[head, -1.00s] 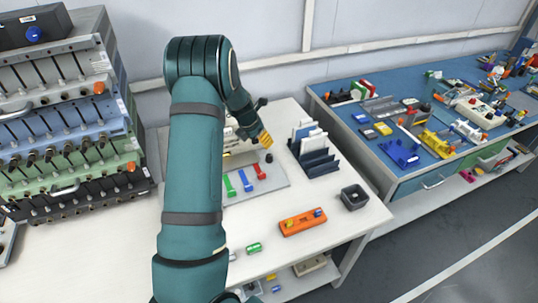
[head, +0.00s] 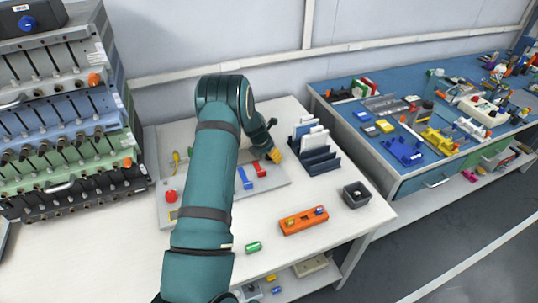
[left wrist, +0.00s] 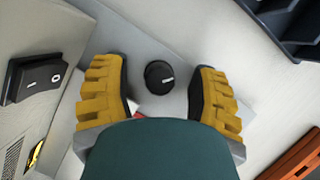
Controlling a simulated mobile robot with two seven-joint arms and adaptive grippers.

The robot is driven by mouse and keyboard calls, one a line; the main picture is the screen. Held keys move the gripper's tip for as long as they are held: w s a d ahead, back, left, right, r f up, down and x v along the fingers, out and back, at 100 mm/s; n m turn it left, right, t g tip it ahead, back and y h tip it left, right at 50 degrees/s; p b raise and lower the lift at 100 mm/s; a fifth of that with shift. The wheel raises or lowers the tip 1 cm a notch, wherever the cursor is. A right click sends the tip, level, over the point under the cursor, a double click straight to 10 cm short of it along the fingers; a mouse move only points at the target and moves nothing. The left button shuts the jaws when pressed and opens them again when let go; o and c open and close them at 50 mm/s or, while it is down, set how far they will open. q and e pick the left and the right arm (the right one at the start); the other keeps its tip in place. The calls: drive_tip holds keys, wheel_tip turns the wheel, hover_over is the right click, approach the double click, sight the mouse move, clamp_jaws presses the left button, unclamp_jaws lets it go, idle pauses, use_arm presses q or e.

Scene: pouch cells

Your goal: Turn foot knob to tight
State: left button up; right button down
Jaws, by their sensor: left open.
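The foot knob (left wrist: 159,77), a round black knob with a white mark line, stands on the grey base plate (left wrist: 145,48) in the left wrist view. My left gripper (left wrist: 156,72) is open, its yellow fingers on either side of the knob with a gap to each. In the head view the left gripper (head: 279,155) is over the right end of the plate (head: 285,185), and the knob is hidden behind it. A red piece and a blue piece (head: 244,178) lie on the plate beside it. My right gripper is not in view.
A dark slotted rack (head: 320,160) with white pouches stands right of the gripper. A black rocker switch (left wrist: 38,78) is left in the wrist view. An orange fixture (head: 303,221), a dark bin (head: 356,195) and a green cell (head: 253,247) are on the front of the table.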

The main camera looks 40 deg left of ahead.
use_arm(q)
clamp_jaws()
idle(0.3)
drive_tip(key=m+h, duration=0.1)
drive_tip(key=m, duration=0.2)
drive_tip(key=shift+b, duration=0.3)
drive_tip(key=shift+m+g+h, duration=0.5)
drive_tip(key=shift+m+h, duration=0.3)
drive_tip(key=shift+m, duration=1.4)
